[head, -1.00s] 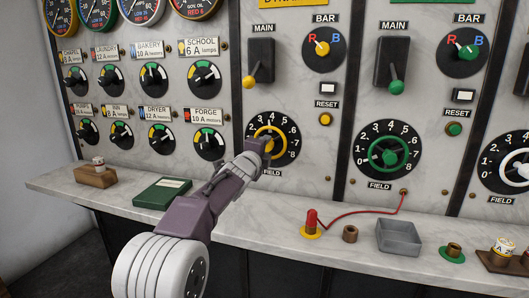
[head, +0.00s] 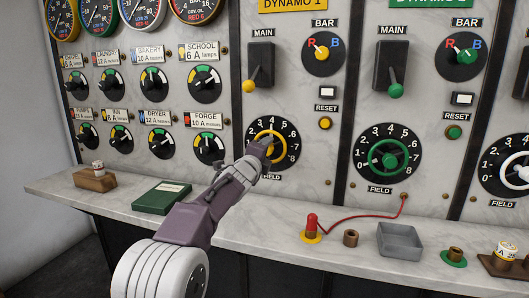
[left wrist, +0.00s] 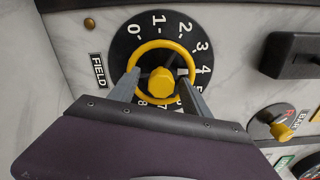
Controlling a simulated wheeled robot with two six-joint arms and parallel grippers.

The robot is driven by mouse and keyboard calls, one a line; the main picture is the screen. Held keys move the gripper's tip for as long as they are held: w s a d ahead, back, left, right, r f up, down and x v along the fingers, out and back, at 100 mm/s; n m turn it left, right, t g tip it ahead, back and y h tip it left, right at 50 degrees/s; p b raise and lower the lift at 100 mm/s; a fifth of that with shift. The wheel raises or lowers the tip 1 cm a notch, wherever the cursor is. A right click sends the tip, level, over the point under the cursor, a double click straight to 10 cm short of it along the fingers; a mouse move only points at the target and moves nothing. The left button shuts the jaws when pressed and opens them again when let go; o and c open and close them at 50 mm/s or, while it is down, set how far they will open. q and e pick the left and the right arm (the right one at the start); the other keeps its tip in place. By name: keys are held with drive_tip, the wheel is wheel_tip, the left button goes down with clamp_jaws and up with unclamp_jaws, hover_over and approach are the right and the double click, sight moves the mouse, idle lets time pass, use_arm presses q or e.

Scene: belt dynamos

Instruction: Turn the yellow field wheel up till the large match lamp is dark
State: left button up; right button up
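The yellow field wheel (head: 268,147) sits on the black 0-to-8 dial of the Dynamo 1 panel. In the left wrist view the yellow wheel (left wrist: 153,44) shows its ring and hub, with a pale mark near 4. My left gripper (head: 262,150) is at the wheel. In the left wrist view its fingers (left wrist: 158,82) stand apart, one on each side of the hub, near the ring. I cannot tell whether they press on it. No large match lamp is in view. My right gripper is not in view.
The green field wheel (head: 388,160) is on the panel to the right. The yellow main lever (head: 251,84) and yellow reset button (head: 325,124) are near my gripper. Below, the ledge holds a green book (head: 161,195), a red-capped terminal (head: 311,224) with a red wire, and a grey tray (head: 400,241).

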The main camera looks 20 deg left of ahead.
use_arm(q)
drive_tip(key=shift+s, duration=0.1)
drive_tip(key=s+b, duration=0.2)
drive_tip(key=s, duration=0.7)
drive_tip(key=shift+a, duration=0.15)
idle(1.7)
